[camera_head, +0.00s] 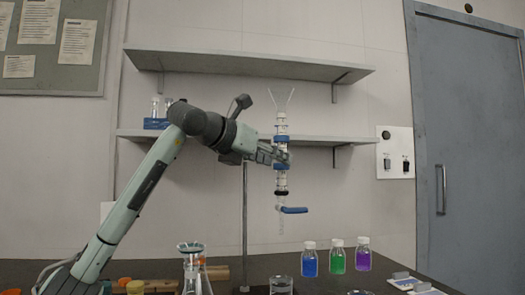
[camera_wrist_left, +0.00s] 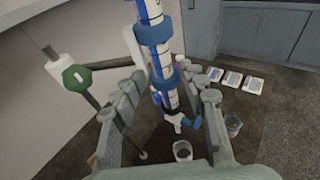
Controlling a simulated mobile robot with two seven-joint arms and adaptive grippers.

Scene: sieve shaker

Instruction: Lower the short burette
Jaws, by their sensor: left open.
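The short burette (camera_head: 281,180) stands upright in the head view, with a glass funnel-like top, blue bands, a black ring and a blue stopcock handle (camera_head: 293,210). It hangs beside a thin stand rod (camera_head: 244,215). My left gripper (camera_head: 276,153) is at the burette's upper part, level with the blue bands. In the left wrist view the burette (camera_wrist_left: 157,50) runs between the spread fingers of my left gripper (camera_wrist_left: 168,90). The fingers are open, and I see gaps on both sides of the tube. A green knob (camera_wrist_left: 76,78) sits on the stand's clamp. My right gripper is out of view.
A glass beaker (camera_head: 281,286) stands below the burette's tip. Blue (camera_head: 310,262), green (camera_head: 337,260) and purple (camera_head: 363,257) bottles stand to the right. A glass flask (camera_head: 191,265) is at the left. Two wall shelves (camera_head: 245,66) are behind the arm.

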